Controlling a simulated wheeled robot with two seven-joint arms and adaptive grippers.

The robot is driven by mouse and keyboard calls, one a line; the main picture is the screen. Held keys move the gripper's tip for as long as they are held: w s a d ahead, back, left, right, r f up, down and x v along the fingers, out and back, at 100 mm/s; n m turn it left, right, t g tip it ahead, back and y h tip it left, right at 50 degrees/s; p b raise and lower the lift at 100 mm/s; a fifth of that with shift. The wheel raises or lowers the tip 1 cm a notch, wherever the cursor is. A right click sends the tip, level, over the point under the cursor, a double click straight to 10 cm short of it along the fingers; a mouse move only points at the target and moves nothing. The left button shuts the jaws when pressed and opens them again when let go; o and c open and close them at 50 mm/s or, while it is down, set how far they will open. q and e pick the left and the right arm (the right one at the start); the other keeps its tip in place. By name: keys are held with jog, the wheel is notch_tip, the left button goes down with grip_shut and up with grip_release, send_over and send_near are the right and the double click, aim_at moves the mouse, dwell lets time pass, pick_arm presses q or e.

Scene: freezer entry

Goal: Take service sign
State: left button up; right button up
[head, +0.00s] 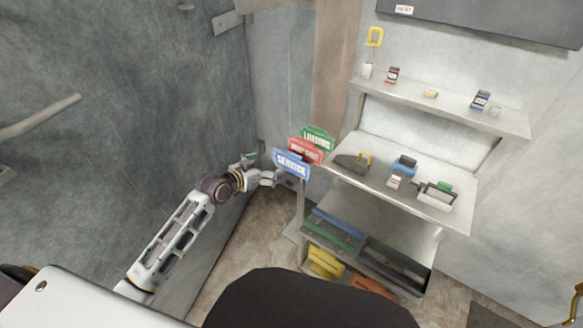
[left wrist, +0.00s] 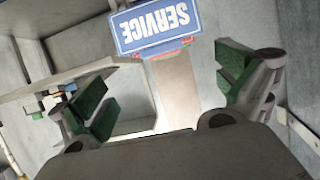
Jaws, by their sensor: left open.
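The blue service sign (head: 292,164) hangs at the left end of the shelf unit, in front of a red sign (head: 306,150) and a green loading sign (head: 318,138). My left gripper (head: 267,170) is open and just left of the blue sign in the head view. In the left wrist view the service sign (left wrist: 156,25) lies ahead, at the top and between the green-padded fingers of my left gripper (left wrist: 168,88). No contact between fingers and sign shows. My right gripper is not in view.
The shelf unit (head: 455,218) stands on the right with small devices on its shelves. Its lower level holds a dark bin (head: 395,266) and coloured items. A large grey panel (head: 130,90) fills the left side, close to my left arm.

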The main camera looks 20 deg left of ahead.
pick_arm(q)
jog(key=shift+w, duration=0.1)
dwell(0.3)
jog(key=b, duration=0.2)
send_near(290, 156)
jog(key=shift+f+x, duration=0.2)
jog(key=shift+x, duration=1.6)
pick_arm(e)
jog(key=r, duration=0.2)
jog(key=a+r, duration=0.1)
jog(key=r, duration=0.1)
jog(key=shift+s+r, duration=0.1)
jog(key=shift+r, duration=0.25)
pick_arm(q)
jog(key=shift+w+d+f, duration=0.2)
jog(key=shift+w+d, duration=0.1)
jog(key=shift+w, duration=0.2)
jog(key=shift+w+d+f+b, duration=0.15)
jog(key=shift+w+d+b, duration=0.15)
jog(key=shift+w, duration=0.35)
jog(key=shift+b+x, duration=0.4)
jog(key=shift+x, duration=0.75)
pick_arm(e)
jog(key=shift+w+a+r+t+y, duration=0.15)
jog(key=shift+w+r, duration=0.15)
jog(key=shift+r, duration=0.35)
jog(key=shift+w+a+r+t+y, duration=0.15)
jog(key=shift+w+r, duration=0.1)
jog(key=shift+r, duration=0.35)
